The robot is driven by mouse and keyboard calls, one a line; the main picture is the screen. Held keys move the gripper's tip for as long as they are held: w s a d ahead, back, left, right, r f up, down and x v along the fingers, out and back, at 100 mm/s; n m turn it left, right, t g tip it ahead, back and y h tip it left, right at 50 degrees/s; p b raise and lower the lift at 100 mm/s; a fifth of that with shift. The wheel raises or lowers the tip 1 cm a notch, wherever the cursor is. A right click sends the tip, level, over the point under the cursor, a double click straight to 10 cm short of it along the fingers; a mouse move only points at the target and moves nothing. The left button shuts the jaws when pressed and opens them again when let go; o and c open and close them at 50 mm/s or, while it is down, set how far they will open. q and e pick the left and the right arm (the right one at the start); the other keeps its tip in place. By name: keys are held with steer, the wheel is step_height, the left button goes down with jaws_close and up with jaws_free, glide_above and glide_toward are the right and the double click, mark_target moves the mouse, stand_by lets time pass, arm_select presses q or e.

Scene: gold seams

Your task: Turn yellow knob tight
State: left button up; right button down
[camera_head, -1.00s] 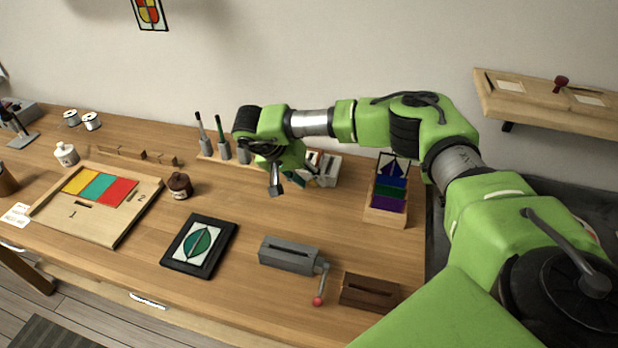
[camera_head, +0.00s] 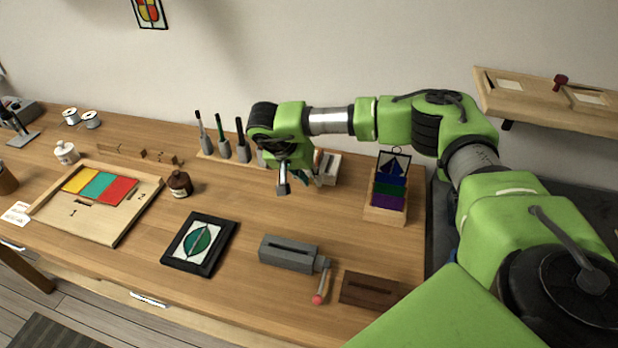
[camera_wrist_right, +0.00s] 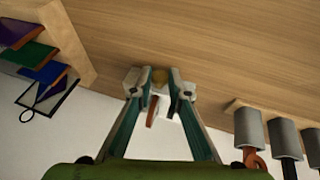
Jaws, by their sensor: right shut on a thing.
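My right gripper (camera_head: 283,188) hangs over the back middle of the table, in front of the brush rack. In the right wrist view its two fingers (camera_wrist_right: 160,88) stand a little apart and are shut on a small dull-yellow knob (camera_wrist_right: 160,76). What the knob is fixed to, if anything, cannot be made out. A white piece and a reddish-brown strip show behind it between the fingers. In the head view the knob is hidden by the gripper. My left gripper is not in view.
A grey block with a red-tipped crank (camera_head: 290,255) and a brown slotted block (camera_head: 369,290) stand at the front. A black-framed panel (camera_head: 200,244) lies left of them. A wooden rack of coloured panes (camera_head: 385,215) stands right of the gripper. White pieces (camera_head: 329,168) stand behind it.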

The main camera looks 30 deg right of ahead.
steer(key=shift+s+d+f+t+y+b, duration=0.1)
steer(key=shift+s+d+t+y+b, duration=0.1)
steer(key=shift+t+y+b, duration=0.25)
steer(key=shift+d+f+m+t+y+b, duration=0.1)
steer(key=shift+m+t+y+b, duration=0.2)
steer(key=shift+t+y+b, duration=0.3)
steer(key=shift+s+d+t+y+b, duration=0.15)
steer(key=shift+t+y+b, duration=0.4)
steer(key=shift+b, duration=0.65)
steer(key=shift+r+t+b, duration=0.2)
steer(key=shift+t+b, duration=0.2)
steer(key=shift+b, duration=0.2)
steer(key=c, duration=1.9)
jaws_free()
steer(key=shift+r, duration=0.15)
